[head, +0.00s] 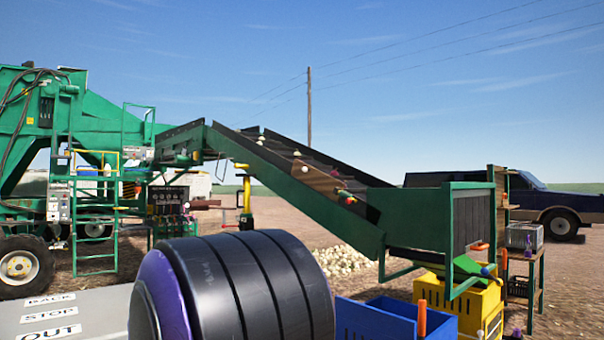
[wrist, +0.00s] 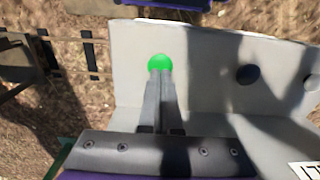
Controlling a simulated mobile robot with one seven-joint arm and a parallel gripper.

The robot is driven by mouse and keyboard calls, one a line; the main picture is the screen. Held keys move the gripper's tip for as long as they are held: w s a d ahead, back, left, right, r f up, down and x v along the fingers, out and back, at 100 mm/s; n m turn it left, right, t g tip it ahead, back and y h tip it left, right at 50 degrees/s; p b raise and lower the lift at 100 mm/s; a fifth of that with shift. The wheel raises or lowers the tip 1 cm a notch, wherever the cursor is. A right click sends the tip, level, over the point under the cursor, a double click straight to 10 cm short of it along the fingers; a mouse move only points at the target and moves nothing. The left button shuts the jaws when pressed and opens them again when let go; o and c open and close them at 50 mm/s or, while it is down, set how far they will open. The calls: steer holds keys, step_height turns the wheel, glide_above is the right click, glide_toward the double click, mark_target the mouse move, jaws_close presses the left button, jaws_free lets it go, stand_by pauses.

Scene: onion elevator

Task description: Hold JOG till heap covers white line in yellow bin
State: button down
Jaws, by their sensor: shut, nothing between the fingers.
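In the wrist view my gripper (wrist: 160,74) is shut and empty. Its fingertips overlap the lower edge of a round green button (wrist: 159,62) on a pale grey panel (wrist: 205,55). I cannot tell whether the button is pressed in. No JOG label is readable. In the head view the yellow bin (head: 432,289) stands at the lower right, under the end of the green elevator (head: 290,185). The bin's inside, any heap and the white line cannot be made out clearly. A few onions and other small objects lie on the sloping belt. My gripper is outside the head view.
A blue bin (head: 377,320) stands left of the yellow bin. A wooden stand (head: 537,265) is at the right. A pile of onions (head: 343,260) lies on the ground under the elevator. A dark round hole or button (wrist: 247,75) is on the panel's right.

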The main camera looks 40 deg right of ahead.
steer(key=shift+f, duration=0.25)
